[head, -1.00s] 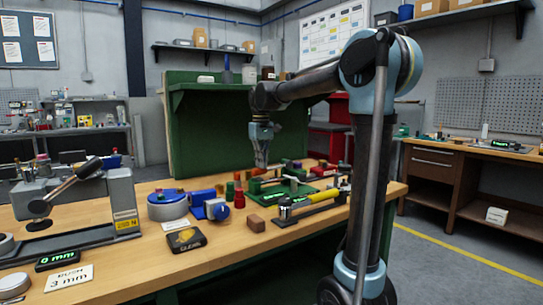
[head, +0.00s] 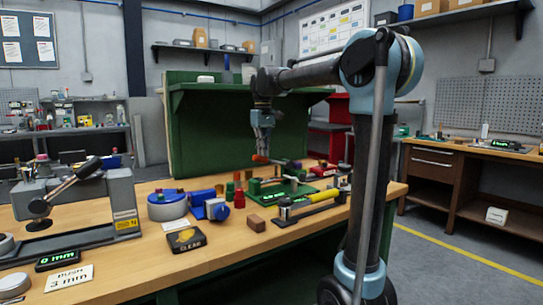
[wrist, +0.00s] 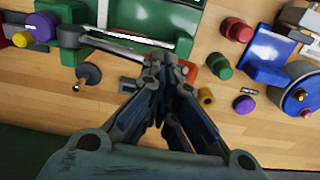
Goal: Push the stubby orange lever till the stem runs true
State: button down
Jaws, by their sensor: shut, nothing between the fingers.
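The orange lever end (head: 260,158) shows beside my gripper's fingertips in the head view. In the wrist view a grey bar (wrist: 120,46) runs from a dark hub toward the orange piece (wrist: 190,71), which my fingers partly hide. The green valve fixture (head: 268,187) stands below, with a lit green readout too small to read. My gripper (head: 262,152) points down, shut and empty, with its tips (wrist: 165,62) at the lever's orange end. I cannot tell whether they touch it. The stem's alignment cannot be made out.
A blue part (head: 216,209) and a round blue-and-grey part (head: 167,208) stand left. The green back panel (head: 215,130) rises behind.

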jog(key=shift+w+d+r, duration=0.15)
jog(key=shift+d+r, duration=0.05)
jog(key=shift+r, duration=1.05)
jog(key=shift+w+d+r, duration=0.1)
jog(key=shift+d+r, duration=0.05)
jog(key=shift+r, duration=1.1)
jog(key=shift+r, duration=2.5)
jog(key=shift+s, duration=0.1)
